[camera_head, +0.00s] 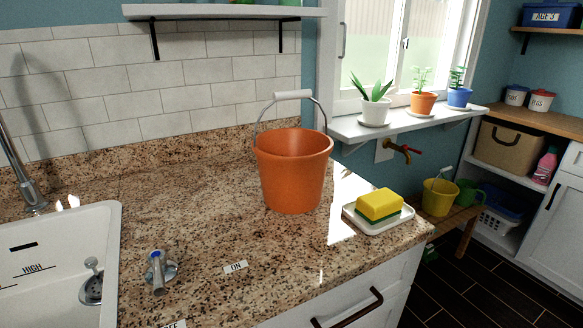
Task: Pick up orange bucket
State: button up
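The orange bucket (292,178) stands upright on the speckled granite counter (200,215), right of the sink. Its wire handle with a white grip (293,95) is raised above the rim. I cannot see into the bucket beyond the upper inner wall. My gripper is not in view.
A yellow sponge (379,204) lies on a white dish (384,223) close to the bucket's right. A tap knob (156,272) is at front left, beside the sink (60,275). Potted plants stand on the window sill (350,129). The counter left of the bucket is clear.

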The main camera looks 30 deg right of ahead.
aim_at(293, 162)
jog(key=i+u, duration=0.1)
jog(key=u, duration=0.25)
jog(key=i+u, duration=0.15)
jog(key=u, duration=0.15)
jog(key=i+u, duration=0.1)
jog(key=u, duration=0.25)
jog(key=z, duration=1.25)
jog(key=j+z, duration=0.1)
jog(key=j, duration=0.4)
jog(key=k+j+z, duration=0.15)
jog(key=j, duration=0.3)
jog(key=j+z, duration=0.1)
jog(key=j, duration=0.4)
jog(key=k+j+z, duration=0.15)
jog(key=j, duration=0.3)
